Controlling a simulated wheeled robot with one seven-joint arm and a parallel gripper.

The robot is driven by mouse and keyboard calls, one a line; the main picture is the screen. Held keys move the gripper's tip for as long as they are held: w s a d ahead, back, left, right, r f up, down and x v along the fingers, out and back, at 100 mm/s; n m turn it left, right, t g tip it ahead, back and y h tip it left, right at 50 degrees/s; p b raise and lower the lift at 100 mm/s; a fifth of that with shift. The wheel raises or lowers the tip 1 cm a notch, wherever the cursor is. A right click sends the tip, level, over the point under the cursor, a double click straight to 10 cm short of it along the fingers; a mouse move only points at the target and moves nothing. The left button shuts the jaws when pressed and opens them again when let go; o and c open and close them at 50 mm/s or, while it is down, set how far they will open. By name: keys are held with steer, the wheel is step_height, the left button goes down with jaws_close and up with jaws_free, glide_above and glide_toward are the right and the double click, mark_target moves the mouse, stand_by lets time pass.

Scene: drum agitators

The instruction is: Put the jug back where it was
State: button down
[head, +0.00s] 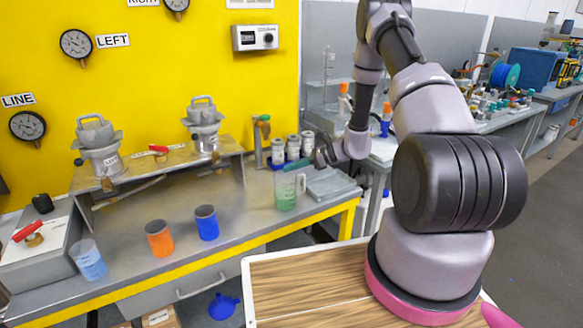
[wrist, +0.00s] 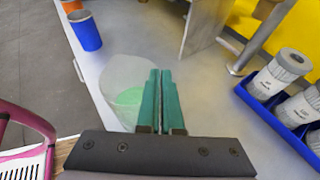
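The clear jug (head: 286,192) with green liquid appears upright at the right end of the steel bench. It also shows in the wrist view (wrist: 122,90), just left of the fingers, its right edge partly hidden behind them. In the head view its handle is on its right side. My gripper (head: 297,167) is at the height of the jug's rim or a little above. In the wrist view the teal fingers of my gripper (wrist: 161,90) lie almost together with a thin gap. I see nothing between them. I cannot tell whether they touch the jug.
A blue cup (head: 206,222), an orange cup (head: 159,238) and a clear beaker of blue liquid (head: 88,260) stand to the left. Grey bottles in a blue tray (wrist: 258,108) stand behind the jug. A raised steel shelf (head: 160,165) bears two lidded metal vessels. The bench front is mostly clear.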

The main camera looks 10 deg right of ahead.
steer(key=c, duration=1.1)
jaws_free()
steer(key=v, duration=1.2)
steer(key=s+a+r+n+g+h, duration=0.1)
steer(key=s+a+r+n, duration=0.15)
steer(key=r, duration=0.45)
steer(key=s+a+r+n+g+h, duration=0.1)
steer(key=s+r+n+h, duration=0.15)
steer(key=r, duration=0.45)
steer(key=s+a+r+n+g, duration=0.1)
steer(key=s+a+r+n, duration=0.1)
steer(key=s+r+n, duration=0.35)
steer(key=s+r+n+t+h, duration=0.2)
steer(key=s+r, duration=0.3)
steer(key=s+r+n+t+h, duration=0.2)
steer(key=s+r+n, duration=0.1)
steer(key=s+r, duration=0.3)
steer(key=s+r+n+t+h, duration=0.2)
steer(key=s+r+h, duration=0.1)
steer(key=s+r, duration=0.2)
steer(key=shift+s+d+r+n, duration=0.2)
steer(key=shift+d+r+n, duration=0.1)
steer(key=shift+d, duration=0.1)
